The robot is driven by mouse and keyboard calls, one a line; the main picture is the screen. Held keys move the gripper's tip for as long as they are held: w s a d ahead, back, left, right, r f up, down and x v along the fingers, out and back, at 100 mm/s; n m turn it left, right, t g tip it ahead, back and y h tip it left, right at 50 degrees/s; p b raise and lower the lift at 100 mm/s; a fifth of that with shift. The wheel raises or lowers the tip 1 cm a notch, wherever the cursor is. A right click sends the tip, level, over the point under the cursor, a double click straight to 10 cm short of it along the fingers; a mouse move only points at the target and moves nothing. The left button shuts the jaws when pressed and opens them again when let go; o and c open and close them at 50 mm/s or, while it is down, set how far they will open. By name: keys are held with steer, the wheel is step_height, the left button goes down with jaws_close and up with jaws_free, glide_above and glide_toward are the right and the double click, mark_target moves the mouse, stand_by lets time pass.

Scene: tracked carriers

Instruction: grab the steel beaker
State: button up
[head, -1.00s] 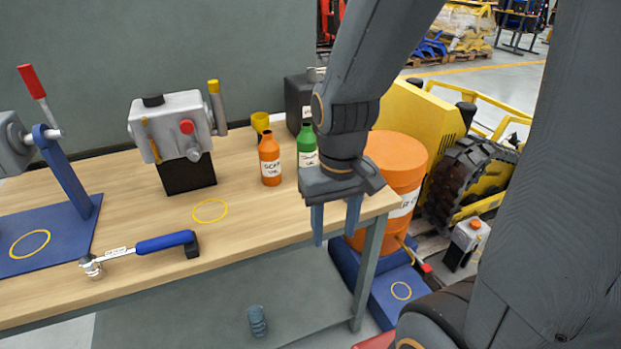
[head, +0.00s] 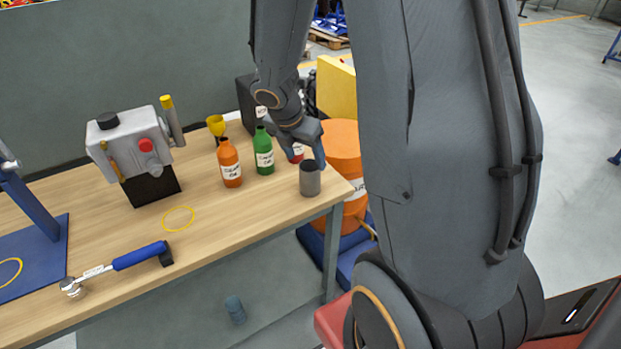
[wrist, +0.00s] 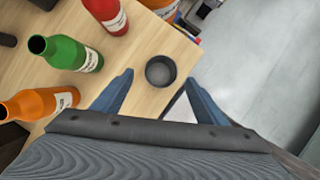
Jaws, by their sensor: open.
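The steel beaker (head: 310,180) is a small grey open-topped cylinder. It stands upright on the bench near its right front corner. In the wrist view the beaker (wrist: 160,71) lies just beyond and between the two blue fingertips. My gripper (wrist: 164,90) is open and empty, with a finger to either side of the beaker's line and no visible contact. In the head view my gripper (head: 297,150) is behind and above the beaker, partly hidden by my wrist.
A green bottle (head: 264,152), an orange bottle (head: 229,163) and a red bottle (head: 297,152) stand left of and behind the beaker. The bench edge is close to the beaker's right.

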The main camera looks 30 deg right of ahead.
mark_target(310, 169)
steer(key=x, duration=0.6)
steer(key=shift+d+f+b, duration=0.15)
steer(key=shift+f+b, duration=0.15)
steer(key=shift+b, duration=0.05)
steer(key=c, duration=1.2)
